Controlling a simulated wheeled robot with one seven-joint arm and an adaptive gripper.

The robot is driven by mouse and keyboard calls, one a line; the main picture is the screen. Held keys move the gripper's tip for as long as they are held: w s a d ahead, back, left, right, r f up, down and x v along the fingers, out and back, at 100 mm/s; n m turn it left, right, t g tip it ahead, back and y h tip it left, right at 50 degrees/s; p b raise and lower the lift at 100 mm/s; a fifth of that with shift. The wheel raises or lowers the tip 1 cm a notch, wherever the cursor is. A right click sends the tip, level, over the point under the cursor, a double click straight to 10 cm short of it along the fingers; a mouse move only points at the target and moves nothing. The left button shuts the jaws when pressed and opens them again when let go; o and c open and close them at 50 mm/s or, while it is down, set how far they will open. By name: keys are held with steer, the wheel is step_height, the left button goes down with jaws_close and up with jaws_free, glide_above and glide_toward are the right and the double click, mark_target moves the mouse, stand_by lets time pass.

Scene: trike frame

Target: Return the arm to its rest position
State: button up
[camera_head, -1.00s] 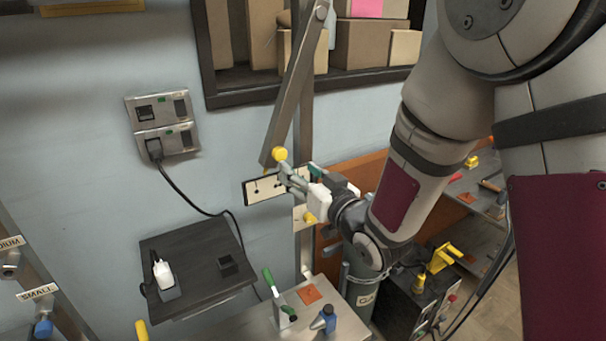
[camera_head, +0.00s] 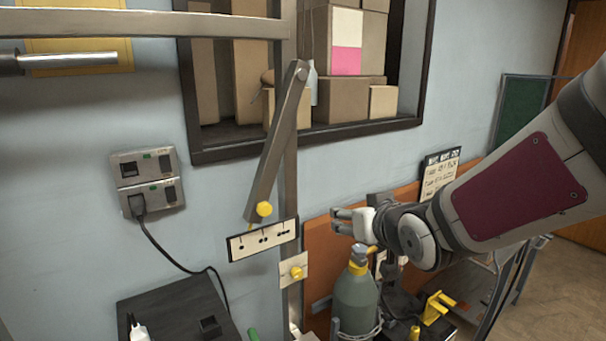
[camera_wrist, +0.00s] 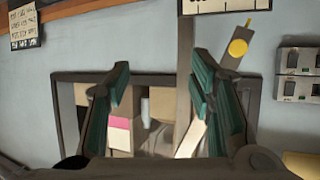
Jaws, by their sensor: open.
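My gripper (camera_head: 340,221) is on my arm at the right of the head view, pointing left. It is open and empty, in the air above the grey-green gas cylinder (camera_head: 357,300) and to the right of the metal post. In the wrist view the two green-padded fingers (camera_wrist: 163,100) stand wide apart with nothing between them. Left of my gripper, a slanted metal bar (camera_head: 277,145) with a yellow knob (camera_head: 264,209) hangs against the post (camera_head: 290,190). The bar's lower end is beside a plate with black marks (camera_head: 262,240). The knob also shows in the wrist view (camera_wrist: 238,48).
A shelf recess with cardboard boxes (camera_head: 345,50) is in the wall behind. A wall socket (camera_head: 147,180) with a plugged cable is at left, above a dark shelf (camera_head: 180,315). A yellow clamp-like part (camera_head: 437,306) is low at right. A printed board (camera_head: 438,172) stands behind my arm.

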steer(key=s+d+m+g+h, duration=0.1)
steer(key=s+d+g, duration=0.2)
steer(key=s, duration=1)
steer(key=s+d+r+m+g+h, duration=0.1)
steer(key=s+d+g, duration=0.3)
steer(key=s, duration=0.9)
steer(key=shift+s+d+r+m+h, duration=0.3)
steer(key=shift+d+h, duration=0.3)
steer(key=shift+d, duration=0.5)
steer(key=shift+o, duration=0.2)
